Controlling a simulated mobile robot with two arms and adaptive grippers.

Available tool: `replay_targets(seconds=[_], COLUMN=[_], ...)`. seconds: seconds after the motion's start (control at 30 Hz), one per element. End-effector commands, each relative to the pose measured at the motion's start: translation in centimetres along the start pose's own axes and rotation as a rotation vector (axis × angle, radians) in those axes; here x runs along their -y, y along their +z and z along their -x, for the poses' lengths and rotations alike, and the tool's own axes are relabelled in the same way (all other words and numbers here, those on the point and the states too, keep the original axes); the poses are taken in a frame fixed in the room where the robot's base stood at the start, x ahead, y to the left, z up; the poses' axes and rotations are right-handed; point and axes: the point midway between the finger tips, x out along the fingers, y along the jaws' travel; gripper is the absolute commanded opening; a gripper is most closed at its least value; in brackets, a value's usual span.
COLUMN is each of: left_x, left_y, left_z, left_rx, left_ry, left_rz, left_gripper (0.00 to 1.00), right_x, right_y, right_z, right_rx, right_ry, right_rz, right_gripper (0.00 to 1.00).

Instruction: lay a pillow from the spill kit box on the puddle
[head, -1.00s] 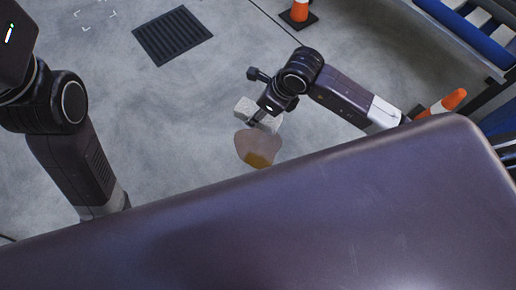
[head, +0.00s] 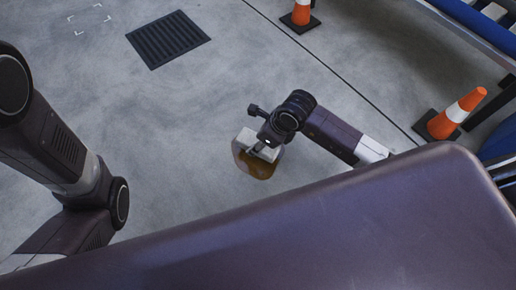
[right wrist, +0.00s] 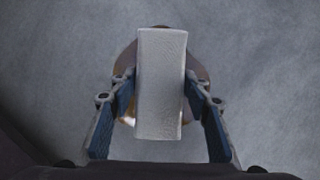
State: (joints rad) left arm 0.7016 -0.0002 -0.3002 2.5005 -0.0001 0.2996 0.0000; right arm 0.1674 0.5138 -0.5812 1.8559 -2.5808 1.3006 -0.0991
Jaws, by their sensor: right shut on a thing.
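A pale grey-white pillow (head: 246,138) is held in my right gripper (head: 261,147). In the right wrist view the pillow (right wrist: 160,85) is a textured block between the two blue-padded fingers of my right gripper (right wrist: 160,92). The brown puddle (head: 258,170) lies on the floor beneath the pillow, which hides part of it in the head view. Edges of the puddle (right wrist: 203,72) show behind the pillow in the right wrist view. I cannot tell whether the pillow touches the floor. My left gripper is out of view, and the spill kit box is not seen.
A floor drain grate (head: 168,39) lies at the upper left. Orange cones stand at the top (head: 302,13) and at the right (head: 456,113), near a roller conveyor (head: 480,22). The grey floor around the puddle is clear.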

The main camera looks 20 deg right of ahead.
Motion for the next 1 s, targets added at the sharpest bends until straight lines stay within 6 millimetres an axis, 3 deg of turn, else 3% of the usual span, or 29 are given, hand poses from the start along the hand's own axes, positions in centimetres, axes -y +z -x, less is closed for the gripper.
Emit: replay_targets(seconds=[0.2, 0.57, 0.6, 0.73, 1.0], left_x=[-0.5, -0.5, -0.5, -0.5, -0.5], left_y=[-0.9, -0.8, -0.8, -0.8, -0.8], left_z=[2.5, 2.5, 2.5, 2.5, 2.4], left_rx=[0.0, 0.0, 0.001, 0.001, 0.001], left_ry=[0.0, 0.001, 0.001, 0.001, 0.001], left_rz=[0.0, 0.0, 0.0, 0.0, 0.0], left_gripper=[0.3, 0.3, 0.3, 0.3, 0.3], right_x=[-0.1, 0.0, 0.0, 0.0, 0.0], right_y=[-1.4, -1.5, -1.5, -1.5, -1.5], right_z=[-3.4, -3.5, -3.6, -3.5, -3.5], right_rx=[0.0, -0.001, -0.001, -0.001, -0.001], right_ry=[0.002, 0.001, 0.001, 0.001, 0.001], right_rz=[-0.003, -0.001, -0.001, -0.001, -0.001], right_gripper=[0.2, 0.2, 0.45, 0.59, 0.61])
